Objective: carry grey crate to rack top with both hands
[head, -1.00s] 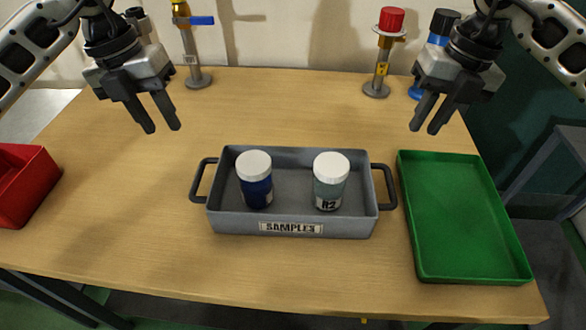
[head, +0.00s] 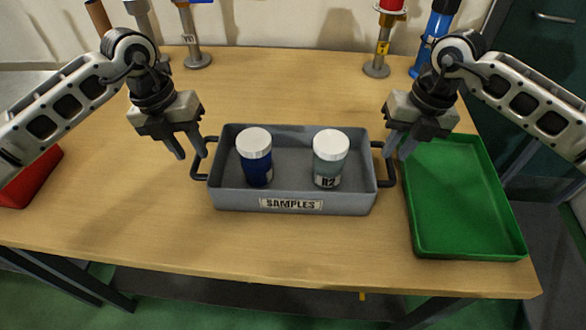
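The grey crate (head: 228,199) with a SAMPLES label stands on the table, with a dark handle on its left end (head: 199,178) and another on its right end (head: 391,172). In it stand a blue jar (head: 257,165) and a grey-green jar (head: 328,172) marked R2, both with white lids. My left gripper (head: 192,155) is open and empty, its fingertips near the left handle. My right gripper (head: 397,153) is open, its fingertips close to the right handle. I cannot tell whether either touches. I cannot make out the rack top.
A green tray (head: 465,235) lies right of the crate, partly behind my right arm. A red bin (head: 30,182) is at the left edge. Valve posts (head: 194,50) (head: 379,55) and a blue cylinder (head: 432,40) stand at the back. The table (head: 285,255) is clear in front of the crate.

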